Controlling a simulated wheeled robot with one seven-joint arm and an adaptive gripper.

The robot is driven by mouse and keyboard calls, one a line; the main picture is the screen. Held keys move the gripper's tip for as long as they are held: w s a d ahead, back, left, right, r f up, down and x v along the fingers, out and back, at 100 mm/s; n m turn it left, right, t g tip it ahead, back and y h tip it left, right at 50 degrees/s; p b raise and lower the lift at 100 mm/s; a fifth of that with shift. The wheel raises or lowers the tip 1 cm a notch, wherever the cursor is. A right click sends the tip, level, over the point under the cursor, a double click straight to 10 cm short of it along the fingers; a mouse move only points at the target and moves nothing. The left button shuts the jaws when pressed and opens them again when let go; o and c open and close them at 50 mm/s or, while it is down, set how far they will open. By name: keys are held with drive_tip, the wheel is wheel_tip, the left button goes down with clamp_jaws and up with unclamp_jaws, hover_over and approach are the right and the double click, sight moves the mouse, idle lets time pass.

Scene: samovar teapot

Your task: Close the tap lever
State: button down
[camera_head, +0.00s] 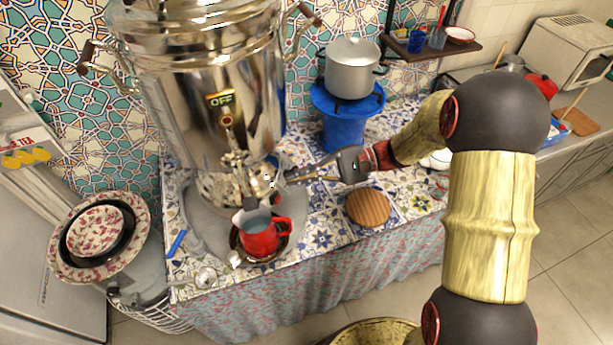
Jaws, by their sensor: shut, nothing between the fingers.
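The samovar (190,100) is a large shiny metal urn at the left centre, with a small sign reading OFF on its front. Its tap (238,172) sticks out low on the front, above a red cup (262,236). The tap lever is small and hard to make out among the bright metal parts. My gripper (284,181) is shut and empty, reaching in from the right with its tips close to the right side of the tap. I cannot tell whether the tips touch the tap or lever.
The red cup stands on a dark round tray (236,255). A round wooden board (368,206) lies on the tiled counter (325,235). A silver pot (351,68) sits on a blue burner (345,125) behind my arm. Stacked bowls (98,232) stand at the left.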

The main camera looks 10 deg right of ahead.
sight(245, 184)
drive_tip(key=s+a+b, duration=0.2)
drive_tip(key=s+a, duration=0.1)
drive_tip(key=a, duration=0.4)
drive_tip(key=shift+a+r, duration=0.4)
drive_tip(key=shift+r, duration=0.1)
drive_tip(key=shift+s+m+p, duration=0.1)
drive_tip(key=shift+m+p, duration=0.2)
drive_tip(key=shift+p, duration=0.5)
drive_tip(key=shift+s+d+r+m+p, duration=0.15)
drive_tip(key=shift+r+m+p, duration=0.3)
drive_tip(key=shift+p, duration=0.8)
drive_tip(key=r+m+p, duration=0.1)
drive_tip(key=m+p, duration=0.1)
drive_tip(key=p, duration=0.3)
drive_tip(key=s+r+m+g+p, duration=0.1)
drive_tip(key=p, duration=0.4)
drive_tip(key=s+r+m+h+p, duration=0.1)
drive_tip(key=r+m+p, duration=0.1)
drive_tip(key=p, duration=0.3)
drive_tip(key=shift+s+d+r+m+g, duration=0.1)
drive_tip(key=shift+d+m+g, duration=0.1)
drive_tip(key=shift+m+g, duration=0.2)
drive_tip(key=shift+r, duration=0.1)
